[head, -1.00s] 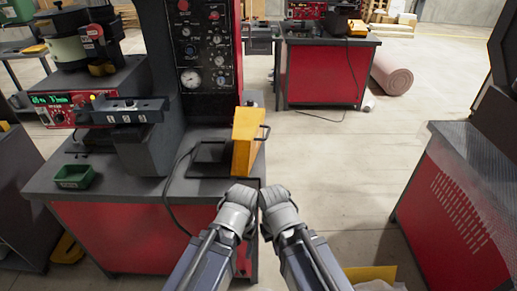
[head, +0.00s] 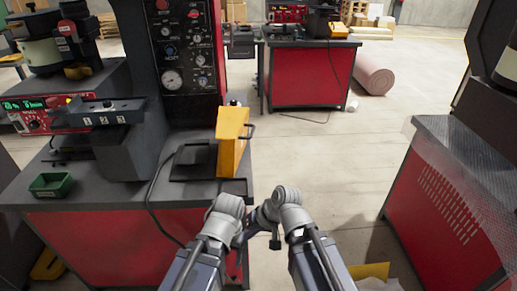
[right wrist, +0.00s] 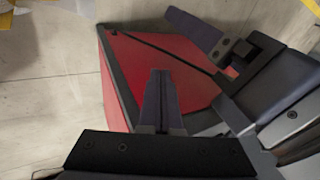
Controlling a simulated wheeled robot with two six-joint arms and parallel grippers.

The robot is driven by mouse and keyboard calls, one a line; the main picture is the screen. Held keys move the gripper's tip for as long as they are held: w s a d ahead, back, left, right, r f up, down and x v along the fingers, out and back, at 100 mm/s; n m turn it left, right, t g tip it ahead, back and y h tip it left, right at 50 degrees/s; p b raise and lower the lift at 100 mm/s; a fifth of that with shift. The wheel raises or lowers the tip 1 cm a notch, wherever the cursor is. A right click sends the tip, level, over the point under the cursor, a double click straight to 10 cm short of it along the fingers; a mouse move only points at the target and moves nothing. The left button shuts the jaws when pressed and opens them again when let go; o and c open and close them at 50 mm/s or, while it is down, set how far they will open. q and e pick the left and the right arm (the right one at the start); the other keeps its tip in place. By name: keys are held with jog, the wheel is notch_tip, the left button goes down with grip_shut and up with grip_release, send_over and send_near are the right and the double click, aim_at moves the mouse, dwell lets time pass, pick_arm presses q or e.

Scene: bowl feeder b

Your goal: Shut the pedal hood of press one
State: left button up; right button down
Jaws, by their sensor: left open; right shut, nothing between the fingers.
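The yellow pedal hood (head: 232,145) of the near press stands upright at the right side of the press table (head: 110,190) in the head view. A dark handle (head: 250,131) juts from its right side. A flat black plate (head: 188,160) lies bare to its left, so the hood looks swung open. Both my wrists are in front of the table's right front corner, nearer to me than the hood and apart from it. My left gripper (right wrist: 212,42) is open and empty in the right wrist view. My right gripper (right wrist: 160,100) is shut and empty.
The press panel (head: 185,60) with gauges rises behind the table. A green tray (head: 50,185) sits at its front left. A second red press cabinet (head: 310,75) stands behind, and another red cabinet (head: 450,200) is at right. The floor between is clear.

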jog(key=w+r+m+t+y+b, duration=0.1)
jog(key=w+r+m+t+y, duration=0.1)
jog(key=w, duration=0.1)
jog(key=w+d+r+m+t+y+b, duration=0.1)
jog(key=w+r+m+t, duration=0.1)
jog(key=w, duration=0.1)
jog(key=w+r+m+t+y+b, duration=0.1)
jog(key=w+r+t+y+b, duration=0.1)
jog(key=w, duration=0.1)
jog(key=shift+w+d+m+y, duration=0.1)
jog(key=shift+d+m+y, duration=0.2)
jog(key=shift+m, duration=0.1)
jog(key=w+d+r+m+t+h+b, duration=0.1)
jog(key=w+d+r+m+t+b, duration=0.15)
jog(key=d+r+m+t, duration=0.35)
jog(key=w+d+r+m+t+h+b, duration=0.15)
jog(key=w+d+m+t, duration=0.25)
jog(key=d, duration=0.4)
jog(key=w+a+r+p, duration=0.2)
jog(key=w+a+p, duration=0.1)
jog(key=w+a, duration=0.6)
jog(key=shift+w+a+r+y, duration=0.15)
jog(key=shift+r+y, duration=0.25)
jog(key=shift+y, duration=0.05)
